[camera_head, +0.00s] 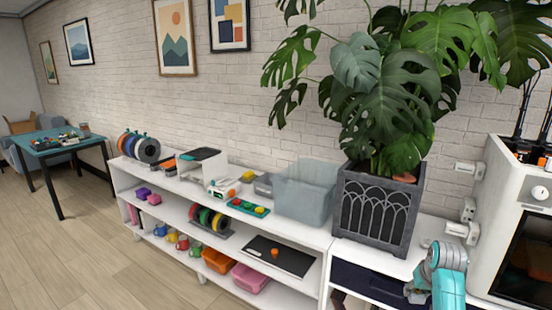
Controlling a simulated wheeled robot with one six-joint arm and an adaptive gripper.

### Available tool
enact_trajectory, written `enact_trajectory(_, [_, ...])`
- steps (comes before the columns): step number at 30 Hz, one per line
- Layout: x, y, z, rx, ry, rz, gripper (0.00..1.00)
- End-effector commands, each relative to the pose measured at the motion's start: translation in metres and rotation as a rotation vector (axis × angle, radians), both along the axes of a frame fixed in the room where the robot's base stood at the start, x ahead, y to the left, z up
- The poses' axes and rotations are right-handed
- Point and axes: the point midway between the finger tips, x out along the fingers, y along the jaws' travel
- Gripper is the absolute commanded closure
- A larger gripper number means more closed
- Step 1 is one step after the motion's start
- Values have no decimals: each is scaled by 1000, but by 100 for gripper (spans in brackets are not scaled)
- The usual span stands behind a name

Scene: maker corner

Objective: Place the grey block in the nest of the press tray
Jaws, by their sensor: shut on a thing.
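No grey block that I can be sure of shows in the head view. A small grey item (263,184) lies on the white shelf top beside the translucent bin, too small to identify. A white machine with a dark top (201,164) stands on the shelf left of it. I cannot tell whether it is the press, and no tray nest can be made out. A teal and grey part of my arm shows at the lower right, in front of the shelf. My gripper is not visible, so its hold cannot be seen.
A teal panel with coloured buttons (248,206) and a translucent bin (306,190) stand on the white shelf unit (300,228). A plant in a dark planter (375,213) and a white machine (510,215) crowd the right. Open floor (110,255) lies at left.

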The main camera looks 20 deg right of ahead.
Motion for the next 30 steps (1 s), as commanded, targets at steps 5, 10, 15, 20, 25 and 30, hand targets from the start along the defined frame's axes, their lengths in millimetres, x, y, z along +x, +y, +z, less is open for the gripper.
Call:
enact_trajectory(5, [16, 67, -41, 5, 5, 73, 88])
enact_trajectory(10, [24, 142, -84, 5, 5, 155, 88])
enact_trajectory(15, [19, 218, -125, 5, 6, 241, 88])
enact_trajectory(20, [2, 289, -162, 3, 7, 326, 88])
enact_trajectory(25, [-25, 354, -194, 1, 5, 411, 88])
enact_trajectory(30, [-50, 396, -214, -2, 3, 474, 88])
